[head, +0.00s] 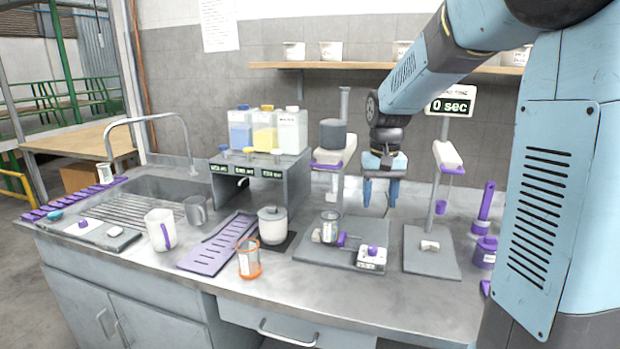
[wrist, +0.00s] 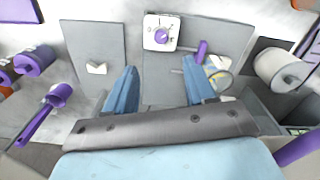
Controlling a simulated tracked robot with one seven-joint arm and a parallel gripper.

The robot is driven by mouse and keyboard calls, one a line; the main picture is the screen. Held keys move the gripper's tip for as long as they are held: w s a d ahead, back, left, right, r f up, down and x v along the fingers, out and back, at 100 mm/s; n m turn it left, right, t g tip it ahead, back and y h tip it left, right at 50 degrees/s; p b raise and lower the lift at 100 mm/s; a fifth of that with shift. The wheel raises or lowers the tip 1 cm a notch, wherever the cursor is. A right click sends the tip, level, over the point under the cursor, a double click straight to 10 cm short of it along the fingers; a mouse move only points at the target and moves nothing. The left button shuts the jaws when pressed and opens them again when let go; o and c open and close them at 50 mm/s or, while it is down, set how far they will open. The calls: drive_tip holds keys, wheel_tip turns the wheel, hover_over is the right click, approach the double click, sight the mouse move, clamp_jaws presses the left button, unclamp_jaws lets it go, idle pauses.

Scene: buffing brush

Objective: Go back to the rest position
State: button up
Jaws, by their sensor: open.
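My gripper (head: 380,190) hangs from my blue arm over the back of the counter, between the two stands, with its fingers pointing down. In the wrist view my gripper (wrist: 160,88) shows two blue fingers spread apart with nothing between them. Below and beyond the fingers is a grey base plate (wrist: 148,65) with a white control box and purple knob (wrist: 162,33). A glass cup (head: 329,229) sits on that plate in the head view, beside a purple clamp.
A stand with a white head (head: 447,155) is to the gripper's right, with purple tools (head: 485,225) beyond it. A dispenser (head: 262,180) with bottles stands left. A white lidded pot (head: 272,225), orange-rimmed glass (head: 249,260) and mug (head: 161,229) stand on the counter. A shelf (head: 330,66) is behind.

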drive_tip(key=s+r+t, duration=0.2)
drive_tip(key=s+r, duration=0.1)
drive_tip(key=s, duration=0.8)
drive_tip(key=s+r+n+t, duration=0.1)
drive_tip(key=s+r+t, duration=0.2)
drive_tip(key=s, duration=0.9)
drive_tip(key=shift+s+d, duration=0.2)
drive_tip(key=shift+s, duration=0.1)
